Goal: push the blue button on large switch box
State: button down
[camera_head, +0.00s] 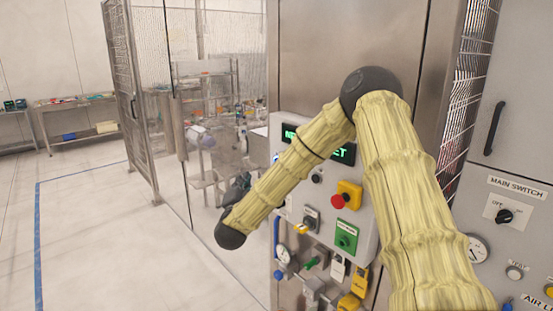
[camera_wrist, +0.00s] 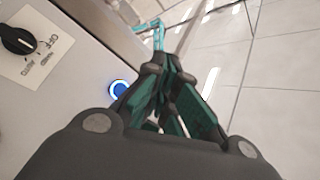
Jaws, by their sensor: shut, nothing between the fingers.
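In the wrist view, a round blue-ringed button (camera_wrist: 119,89) is on a pale grey panel (camera_wrist: 75,70), left of my gripper. My gripper (camera_wrist: 164,62) is shut and empty, its dark teal fingers together. It partly crowds the button's right side in the picture, and I cannot tell whether it touches it. In the head view, a grey switch box (camera_head: 368,225) is mounted on a steel cabinet, partly covered by my arm. A small bit of blue shows at the box's left edge. My gripper is not clear in the head view.
The box has a red emergency stop (camera_head: 338,202) and a green switch (camera_head: 347,237). A black rotary switch (camera_wrist: 18,40) is left of the blue button. A cabinet with a main switch (camera_head: 505,215) is at right. Open floor (camera_head: 110,230) lies left.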

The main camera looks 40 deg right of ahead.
jog(key=shift+d+r+m+h, duration=0.2)
jog(key=shift+d+r+m, duration=0.05)
jog(key=shift+r, duration=0.25)
jog(key=shift+d+r+m+h, duration=0.2)
jog(key=shift+r+m, duration=0.05)
jog(key=shift+r, duration=0.2)
jog(key=shift+d, duration=0.1)
jog(key=d+p, duration=0.2)
jog(key=d, duration=0.6)
jog(key=shift+w+d+p, duration=0.3)
jog(key=shift+w, duration=0.05)
jog(key=shift+d, duration=0.15)
dwell(0.8)
jog(key=shift+d, duration=0.25)
